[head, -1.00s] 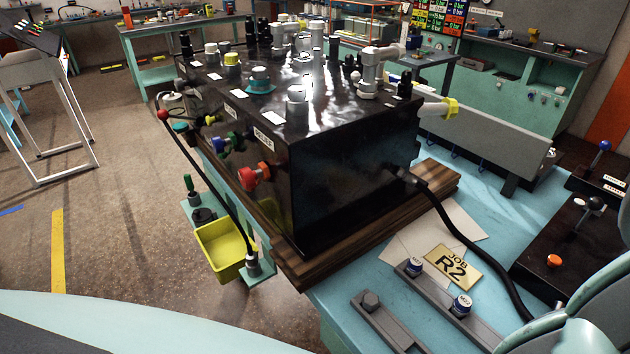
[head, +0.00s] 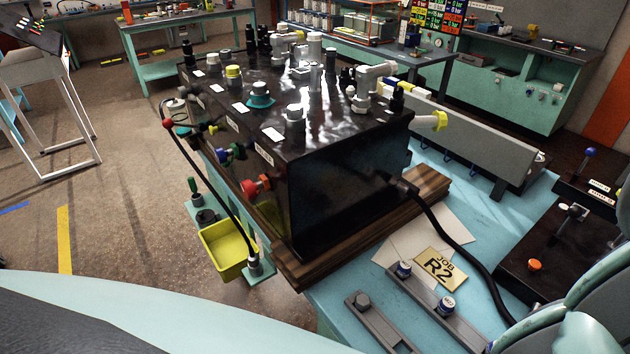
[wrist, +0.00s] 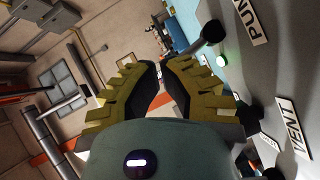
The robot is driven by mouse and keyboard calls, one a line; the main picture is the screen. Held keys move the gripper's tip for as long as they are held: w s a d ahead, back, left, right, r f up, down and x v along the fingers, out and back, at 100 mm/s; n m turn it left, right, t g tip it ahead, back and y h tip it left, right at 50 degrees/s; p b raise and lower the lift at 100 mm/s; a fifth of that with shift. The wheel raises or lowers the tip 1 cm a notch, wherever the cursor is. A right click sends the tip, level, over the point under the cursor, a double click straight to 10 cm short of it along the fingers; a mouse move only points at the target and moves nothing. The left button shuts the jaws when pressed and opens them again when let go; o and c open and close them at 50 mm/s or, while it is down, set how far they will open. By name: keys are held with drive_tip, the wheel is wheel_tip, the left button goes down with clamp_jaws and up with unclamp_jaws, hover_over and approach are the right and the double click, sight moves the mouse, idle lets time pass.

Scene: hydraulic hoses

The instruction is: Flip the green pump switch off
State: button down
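My gripper (wrist: 163,66) shows in the wrist view with two yellow-green, ridged fingers and dark inner pads. A narrow gap shows between the fingertips and nothing is held. To the right of the fingers is a grey panel with a partly cut-off label reading "PUM" (wrist: 238,18). A black ball-ended lever (wrist: 210,33) sticks out near that label, and a small glowing green light (wrist: 221,60) sits just below it. The lever is beside the right finger's tip, apart from it. I cannot clearly tell the switch's position. The gripper is outside the head view.
In the head view, a black tank (head: 345,190) stands on wood on the teal bench (head: 480,205). A black hose (head: 450,235) and lever boxes (head: 555,250) lie right.

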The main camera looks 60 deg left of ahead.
drive_tip(key=shift+d+r+m+y+p, duration=0.15)
drive_tip(key=shift+d+m+y+p, duration=0.5)
drive_tip(key=shift+p, duration=1)
idle(0.9)
drive_tip(key=shift+a, duration=0.15)
